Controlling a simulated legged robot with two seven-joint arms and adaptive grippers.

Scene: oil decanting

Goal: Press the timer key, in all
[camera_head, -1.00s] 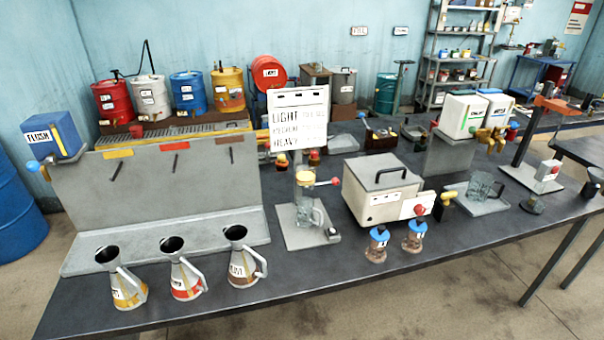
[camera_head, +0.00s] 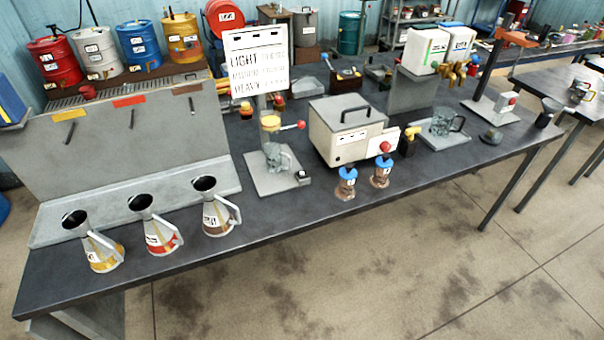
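No part is clearly marked as a timer. A small black block with a pale top (camera_head: 302,177) sits on the front right corner of a grey plate (camera_head: 262,185). On that plate a glass jug (camera_head: 276,158) stands under a yellow cup (camera_head: 270,124) with a red-knobbed lever (camera_head: 300,125). I cannot tell which of these bears the timer key. Neither of my grippers is in view.
A cream lidded box (camera_head: 350,132) and two blue-capped bottles (camera_head: 346,184) stand right of the plate. Three metal jugs (camera_head: 150,225) stand at the front left, before a grey rack (camera_head: 130,140). A sign (camera_head: 257,68) rises behind. The table's front right strip (camera_head: 440,175) is clear.

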